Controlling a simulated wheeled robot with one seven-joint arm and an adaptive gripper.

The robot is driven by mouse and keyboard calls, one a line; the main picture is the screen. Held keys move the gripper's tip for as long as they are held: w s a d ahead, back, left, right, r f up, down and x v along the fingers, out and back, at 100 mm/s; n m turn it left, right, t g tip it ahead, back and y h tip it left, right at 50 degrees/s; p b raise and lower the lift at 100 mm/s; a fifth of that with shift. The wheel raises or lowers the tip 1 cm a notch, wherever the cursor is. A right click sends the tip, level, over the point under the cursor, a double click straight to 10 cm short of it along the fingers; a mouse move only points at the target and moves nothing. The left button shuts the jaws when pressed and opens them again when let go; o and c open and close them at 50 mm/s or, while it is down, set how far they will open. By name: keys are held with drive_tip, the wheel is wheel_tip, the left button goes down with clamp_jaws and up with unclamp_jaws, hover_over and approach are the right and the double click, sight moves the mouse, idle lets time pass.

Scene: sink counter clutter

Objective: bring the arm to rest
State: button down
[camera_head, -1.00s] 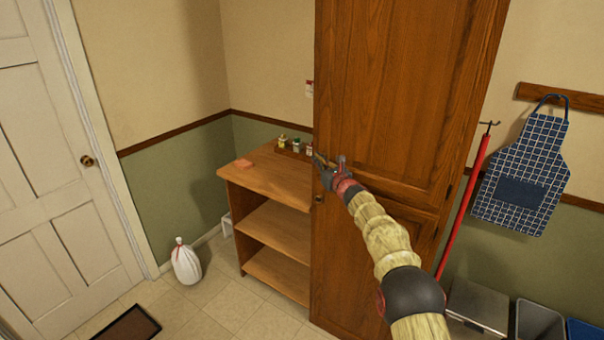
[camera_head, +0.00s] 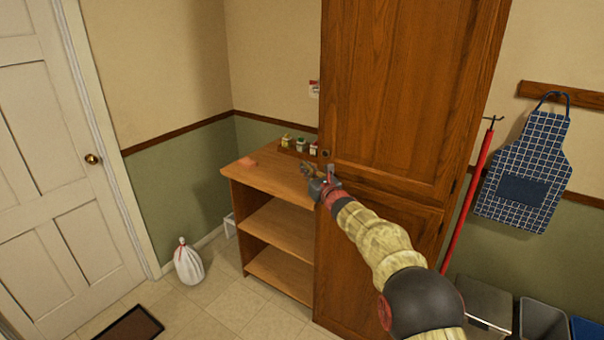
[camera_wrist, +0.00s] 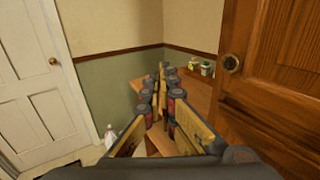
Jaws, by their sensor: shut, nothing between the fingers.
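My gripper (camera_head: 308,170) is at the end of my outstretched arm, in front of the left edge of the tall wooden cabinet (camera_head: 400,90). In the head view it overlaps the top of the low wooden shelf unit (camera_head: 265,181). In the wrist view my gripper (camera_wrist: 162,75) has its fingertips together, with nothing visible between them. The cabinet door (camera_wrist: 280,80) with its round knob (camera_wrist: 231,63) stands to the right of the fingers there. I cannot tell the exact gap between gripper and cabinet.
A white bag (camera_head: 187,264) and a dark mat (camera_head: 130,325) lie on the floor. A white door (camera_head: 60,150) is at left. A red pole (camera_head: 467,200), an apron (camera_head: 524,180) and bins (camera_head: 541,320) are at right.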

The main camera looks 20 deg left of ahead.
drive_tip(key=shift+s+a, duration=0.15)
drive_tip(key=shift+s, duration=0.8)
drive_tip(key=s+a+f+n+g, duration=0.2)
drive_tip(key=s+f+n+g, duration=0.3)
drive_tip(key=s+f+n, duration=0.4)
drive_tip(key=s+d+f+n+g+h, duration=0.2)
drive_tip(key=s+d+n+g, duration=0.2)
drive_tip(key=s+d+n, duration=0.45)
drive_tip(key=s+d+r+n+h, duration=0.1)
drive_tip(key=s+d+n+h, duration=0.2)
drive_tip(key=s+d, duration=0.9)
drive_tip(key=s+d+r+n+h, duration=0.1)
drive_tip(key=s+d+n+h, duration=0.5)
drive_tip(key=d, duration=1.1)
drive_tip(key=s+d+r+n+h, duration=0.1)
drive_tip(key=s+d, duration=1.1)
drive_tip(key=d, duration=0.2)
drive_tip(key=s+d+r+m+t+h, duration=0.1)
drive_tip(key=s+d+r+t, duration=0.1)
drive_tip(key=s+d+r, duration=0.3)
drive_tip(key=shift+s+d+r+t+h, duration=0.3)
drive_tip(key=shift+s+d+t, duration=0.15)
drive_tip(key=shift+d, duration=1.55)
